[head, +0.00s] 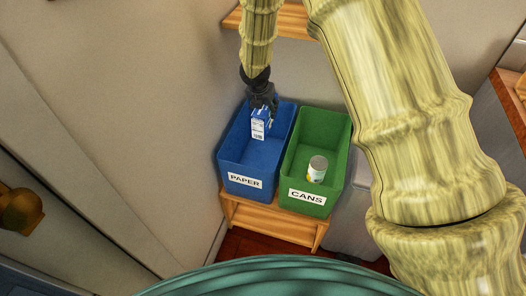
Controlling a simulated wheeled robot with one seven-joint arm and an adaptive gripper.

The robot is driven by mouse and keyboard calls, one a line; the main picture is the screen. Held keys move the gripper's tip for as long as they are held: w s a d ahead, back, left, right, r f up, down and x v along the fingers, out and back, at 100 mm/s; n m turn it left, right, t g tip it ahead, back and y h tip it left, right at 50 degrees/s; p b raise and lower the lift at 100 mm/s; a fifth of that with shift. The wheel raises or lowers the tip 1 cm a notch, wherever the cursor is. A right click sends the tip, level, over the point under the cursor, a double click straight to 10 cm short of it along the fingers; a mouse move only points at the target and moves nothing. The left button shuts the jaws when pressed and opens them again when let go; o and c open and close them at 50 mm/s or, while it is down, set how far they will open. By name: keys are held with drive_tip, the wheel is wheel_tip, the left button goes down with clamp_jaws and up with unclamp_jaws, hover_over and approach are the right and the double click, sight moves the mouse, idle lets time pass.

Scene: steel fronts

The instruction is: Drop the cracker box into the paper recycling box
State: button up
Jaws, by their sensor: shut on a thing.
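In the head view my gripper (264,104) points down over the back part of the blue box labelled PAPER (232,169). It is shut on a small blue and white carton, the cracker box (258,127). The carton hangs upright below the fingers, within the outline of the blue box's opening. I cannot tell how far its lower end is above the floor of the blue box. The fingertips are small and partly hidden by the carton and the dark gripper body.
A green box labelled CANS (327,127) stands close at the right, with a can (317,168) in it. Both boxes stand on a low wooden stand (271,222). A wall is close on the left. A wooden shelf (289,20) is behind.

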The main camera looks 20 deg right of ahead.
sight(260, 112)
drive_tip(key=shift+f+b, duration=2.55)
drive_tip(key=shift+f, duration=0.15)
drive_tip(key=o, duration=1.2)
drive_tip(key=shift+c, duration=0.2)
drive_tip(key=shift+r, duration=0.1)
drive_tip(key=v, duration=1.1)
drive_tip(key=shift+s+a+r, duration=0.15)
drive_tip(key=shift+r, duration=0.2)
